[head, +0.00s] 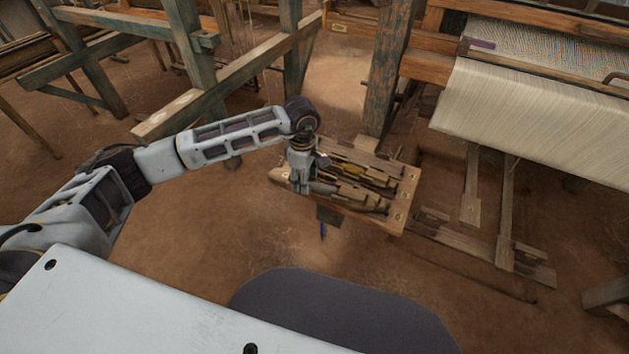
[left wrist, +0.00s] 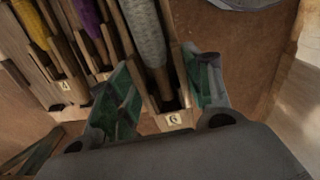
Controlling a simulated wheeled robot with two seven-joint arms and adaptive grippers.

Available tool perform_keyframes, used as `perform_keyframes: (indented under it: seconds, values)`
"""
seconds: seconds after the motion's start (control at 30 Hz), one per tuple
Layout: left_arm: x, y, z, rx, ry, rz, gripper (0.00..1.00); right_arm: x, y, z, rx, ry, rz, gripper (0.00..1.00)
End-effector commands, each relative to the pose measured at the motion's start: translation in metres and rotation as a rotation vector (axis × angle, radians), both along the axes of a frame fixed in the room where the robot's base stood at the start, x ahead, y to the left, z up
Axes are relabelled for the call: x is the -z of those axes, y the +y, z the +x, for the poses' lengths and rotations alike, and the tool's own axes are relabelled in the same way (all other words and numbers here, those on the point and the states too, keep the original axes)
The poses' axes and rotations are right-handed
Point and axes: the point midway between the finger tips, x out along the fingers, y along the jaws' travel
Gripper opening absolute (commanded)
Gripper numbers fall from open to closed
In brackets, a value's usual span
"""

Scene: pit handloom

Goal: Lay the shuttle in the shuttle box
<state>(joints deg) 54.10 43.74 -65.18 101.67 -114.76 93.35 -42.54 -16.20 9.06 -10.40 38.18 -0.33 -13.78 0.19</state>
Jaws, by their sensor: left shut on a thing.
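A wooden rack (head: 398,217) with several slots holds wooden shuttles in the middle of the head view. My left gripper (head: 302,190) is over the near left part of this rack, pointing down. In the left wrist view its green-padded fingers (left wrist: 160,88) stand on either side of a wooden shuttle with grey-white yarn (left wrist: 147,35), and they are shut on it. This shuttle lies in or just over the end slot, above a small label. Other shuttles, with purple yarn (left wrist: 88,18) and yellow yarn (left wrist: 30,20), lie in neighbouring slots. I cannot make out the shuttle box. My right gripper is not in view.
The loom with pale cloth (head: 530,110) stands at the right, with a worn wooden post (head: 384,75) behind the rack. Wooden beams (head: 235,85) cross behind my left arm. Treadles (head: 490,240) lie right of the rack. The earth floor in front is clear.

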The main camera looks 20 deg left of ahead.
Motion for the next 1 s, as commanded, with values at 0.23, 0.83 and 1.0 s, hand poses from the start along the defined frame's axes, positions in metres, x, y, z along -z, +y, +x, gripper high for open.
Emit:
perform_keyframes:
  seconds: [0.23,0.83,1.0]
  values:
    - [0.003,0.051,0.003,-0.062,0.0,0.002,0.18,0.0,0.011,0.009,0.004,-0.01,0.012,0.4]
    - [0.037,0.132,-0.009,0.121,0.0,0.0,0.18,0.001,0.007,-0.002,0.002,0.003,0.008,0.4]
    - [0.053,0.134,-0.015,0.252,0.0,0.001,0.18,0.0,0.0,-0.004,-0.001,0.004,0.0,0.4]
